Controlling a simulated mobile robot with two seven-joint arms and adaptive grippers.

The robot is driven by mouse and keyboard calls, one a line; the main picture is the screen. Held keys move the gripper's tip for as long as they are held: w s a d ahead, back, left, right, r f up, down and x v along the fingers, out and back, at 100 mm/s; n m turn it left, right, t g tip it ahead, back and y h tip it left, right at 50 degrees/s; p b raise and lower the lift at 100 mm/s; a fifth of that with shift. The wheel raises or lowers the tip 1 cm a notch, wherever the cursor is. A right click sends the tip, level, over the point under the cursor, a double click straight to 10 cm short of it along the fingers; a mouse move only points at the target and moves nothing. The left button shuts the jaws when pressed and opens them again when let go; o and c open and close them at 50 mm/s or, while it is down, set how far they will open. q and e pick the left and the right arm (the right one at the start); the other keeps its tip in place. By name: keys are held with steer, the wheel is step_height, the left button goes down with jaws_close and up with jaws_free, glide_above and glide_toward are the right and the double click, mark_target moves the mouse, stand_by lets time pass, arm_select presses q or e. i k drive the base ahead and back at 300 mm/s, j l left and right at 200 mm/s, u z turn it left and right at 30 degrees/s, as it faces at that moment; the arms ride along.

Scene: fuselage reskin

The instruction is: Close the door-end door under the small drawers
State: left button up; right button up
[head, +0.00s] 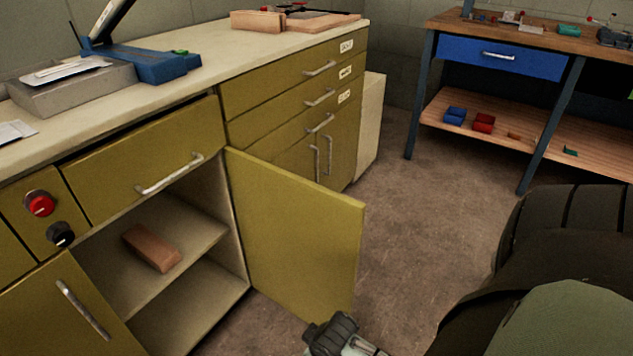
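An olive-yellow cabinet door (295,230) stands wide open, hinged at the right side of the compartment under a wide drawer (150,165). The three small labelled drawers (295,82) are further along the counter and look closed. Below them, two doors with vertical handles (320,156) look closed, partly hidden by the open door. A gripper at the bottom edge, apparently my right gripper (330,331), is just below the open door's lower free corner. Its fingers are not clear, and I cannot tell whether it touches the door. My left gripper is out of view.
A reddish-brown block (152,247) lies on the open compartment's shelf. The wide drawer looks slightly ajar. A red button (40,204) and a black knob (61,234) are at left. Bare floor (425,225) separates the cabinet from a workbench (490,115).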

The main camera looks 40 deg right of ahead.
mark_target(302, 237)
steer(key=l, duration=1.15)
steer(key=l+u, duration=0.25)
steer(key=l, duration=0.3)
steer(key=k+l+u, duration=0.2)
steer(key=l, duration=0.35)
steer(key=i, duration=0.1)
